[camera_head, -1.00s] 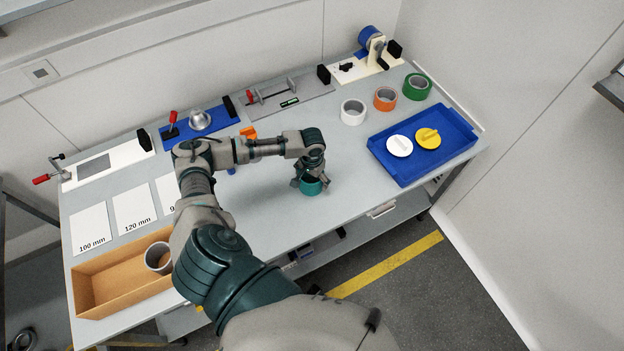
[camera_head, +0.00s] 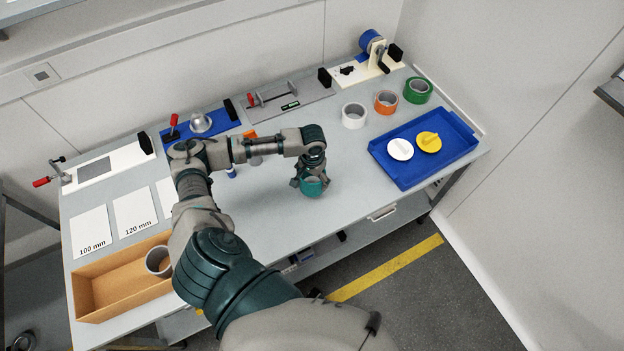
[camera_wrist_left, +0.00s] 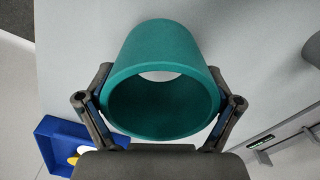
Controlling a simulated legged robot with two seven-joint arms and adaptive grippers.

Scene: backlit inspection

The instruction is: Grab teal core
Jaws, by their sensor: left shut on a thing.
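The teal core (camera_head: 312,187) is a short hollow cylinder at the front middle of the table. My left gripper (camera_head: 311,178) points down over it, with its fingers shut on the core. In the left wrist view the teal core (camera_wrist_left: 162,82) fills the middle, its open end towards the camera. The fingers of the left gripper (camera_wrist_left: 160,108) press on it from both sides. I cannot tell whether the core is touching the table or a little above it. My right gripper is not in view.
A blue tray (camera_head: 465,150) with a white lid and a yellow lid stands at the right. White (camera_head: 354,115), orange (camera_head: 386,102) and green (camera_head: 418,90) rolls stand behind it. A cardboard box (camera_head: 110,294) with a grey core (camera_head: 159,260) is at the left. Fixtures line the back.

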